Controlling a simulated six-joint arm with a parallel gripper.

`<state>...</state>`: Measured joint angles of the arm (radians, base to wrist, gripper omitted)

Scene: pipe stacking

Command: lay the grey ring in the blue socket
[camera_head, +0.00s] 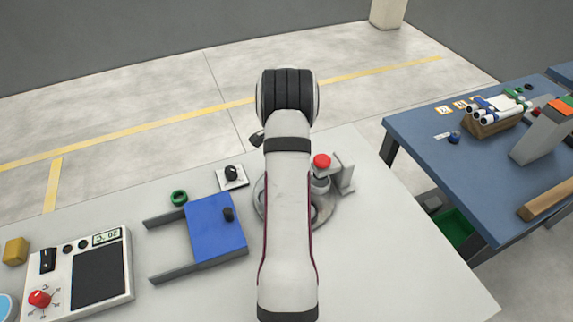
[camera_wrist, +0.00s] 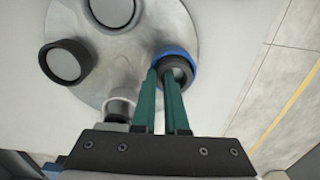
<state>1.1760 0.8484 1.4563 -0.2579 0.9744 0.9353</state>
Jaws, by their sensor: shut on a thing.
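The grey ring (camera_wrist: 184,68) is dark and shows at the upper middle of the wrist view. My gripper (camera_wrist: 161,74) has green fingers, shut on the ring's left wall. The blue socket (camera_wrist: 176,50) shows as a blue arc just behind the ring, at the round metal plate. The ring overlaps the socket in this view; I cannot tell whether it is seated or just above. In the head view my arm hides the gripper, the ring and the socket.
The round metal plate (camera_wrist: 150,48) carries a dark cup (camera_wrist: 50,72) and other round fittings. A red knob (camera_head: 321,161) stands right of my arm. A blue block (camera_head: 217,232), a green ring (camera_head: 179,197) and a meter (camera_head: 90,275) lie left.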

